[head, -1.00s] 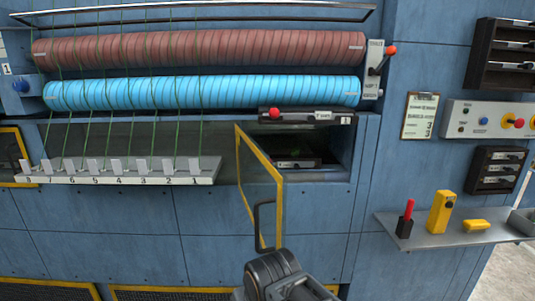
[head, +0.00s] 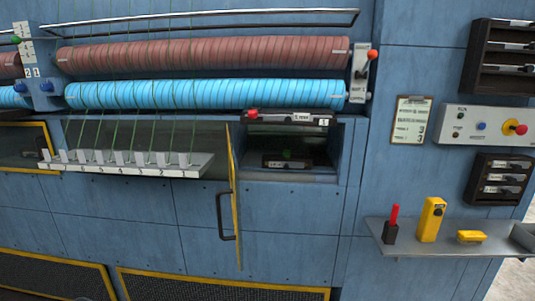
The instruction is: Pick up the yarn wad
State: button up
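A small green spot (head: 287,154), which may be the yarn wad, shows in the dark open compartment (head: 325,160) right of centre in the head view. It is too small and dim to make out its shape. It sits just above or behind a low dark block with a pale label (head: 286,163) on the compartment floor. The compartment's yellow-edged door (head: 236,200) stands open, almost edge-on, with a dark handle (head: 226,217). My gripper is out of the picture.
Blue and red-brown rollers (head: 205,52) with green threads lie above. A numbered white rail (head: 130,168) juts out left of the door. A dark bar with a red knob (head: 287,117) crosses the compartment's top. A grey shelf (head: 445,245) with yellow and red tools is at right.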

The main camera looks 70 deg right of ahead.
aim_at(286, 152)
jog(key=u, duration=0.05)
jog(key=k, duration=1.05)
jog(key=z, duration=1.3)
jog(key=i, duration=0.2)
jog(key=z, duration=0.1)
